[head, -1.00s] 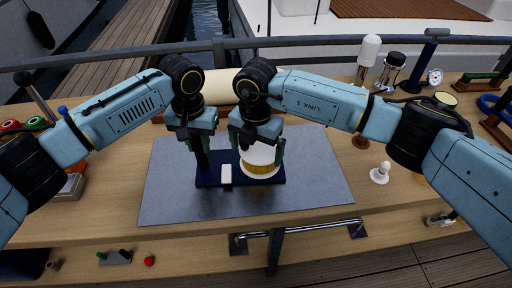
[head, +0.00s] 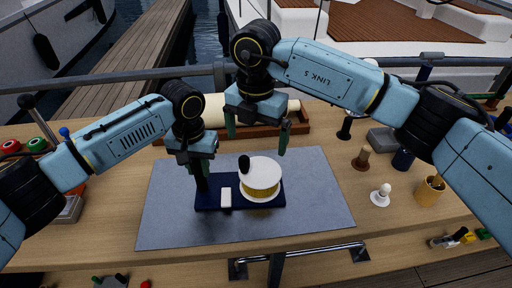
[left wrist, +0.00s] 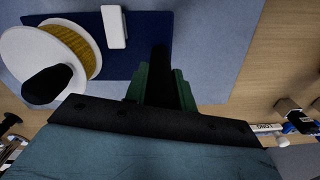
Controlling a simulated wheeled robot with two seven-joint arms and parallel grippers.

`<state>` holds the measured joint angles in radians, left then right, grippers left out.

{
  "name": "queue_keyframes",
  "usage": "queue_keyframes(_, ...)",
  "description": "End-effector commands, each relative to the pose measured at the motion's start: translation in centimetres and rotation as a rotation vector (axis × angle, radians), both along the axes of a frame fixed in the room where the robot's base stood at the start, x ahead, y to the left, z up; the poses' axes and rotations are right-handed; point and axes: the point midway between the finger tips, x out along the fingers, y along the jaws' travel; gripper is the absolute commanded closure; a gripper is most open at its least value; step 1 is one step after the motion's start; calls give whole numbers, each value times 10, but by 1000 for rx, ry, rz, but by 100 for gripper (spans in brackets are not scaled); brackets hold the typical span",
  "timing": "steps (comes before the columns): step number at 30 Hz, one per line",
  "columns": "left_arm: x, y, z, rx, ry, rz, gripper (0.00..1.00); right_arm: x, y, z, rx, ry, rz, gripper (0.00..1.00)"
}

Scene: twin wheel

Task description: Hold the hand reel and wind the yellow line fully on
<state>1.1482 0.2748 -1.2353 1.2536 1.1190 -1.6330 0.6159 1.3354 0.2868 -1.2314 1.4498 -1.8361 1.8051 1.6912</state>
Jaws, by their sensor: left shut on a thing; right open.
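The hand reel is a white spool (head: 260,173) with yellow line (head: 262,194) wound around its drum, on a dark blue base (head: 235,206). A black crank knob (head: 244,163) stands on the spool's top face. My left gripper (head: 200,176) is shut on the black upright handle (head: 202,185) at the base's left end; the left wrist view shows the handle (left wrist: 161,75) between the green fingers. My right gripper (head: 257,138) is open and empty, raised above and behind the spool. A white block (head: 225,196) sits on the base.
A grey mat (head: 170,215) lies under the reel. A cream roll in a wooden tray (head: 295,129) is behind it. A white knob-topped piece (head: 381,196) and a tan cup (head: 429,191) stand to the right. A metal rail (head: 300,252) runs along the front edge.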

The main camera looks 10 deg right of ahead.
Motion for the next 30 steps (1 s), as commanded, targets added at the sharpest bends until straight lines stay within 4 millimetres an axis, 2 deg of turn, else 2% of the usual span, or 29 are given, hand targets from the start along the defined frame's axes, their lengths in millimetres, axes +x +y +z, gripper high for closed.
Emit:
queue_keyframes(12, 0, 1, -1, 3, 2, 2, 100, 0, 0, 4, 0, 0, 1, 0)
queue_keyframes(13, 0, 1, -1, 3, 2, 2, 73, 0, 0, 4, 0, 0, 1, 0)
queue_keyframes(18, 0, 1, -1, 2, 2, 1, 51, 0, 0, 3, 0, 0, 1, 0)
queue_keyframes(26, 0, 0, 0, 0, 1, 1, 49, 0, 0, 3, 0, 0, 1, 0)
queue_keyframes(30, 1, 0, 8, -2, -2, 0, 49, 0, 0, 3, 0, 0, 1, 0)
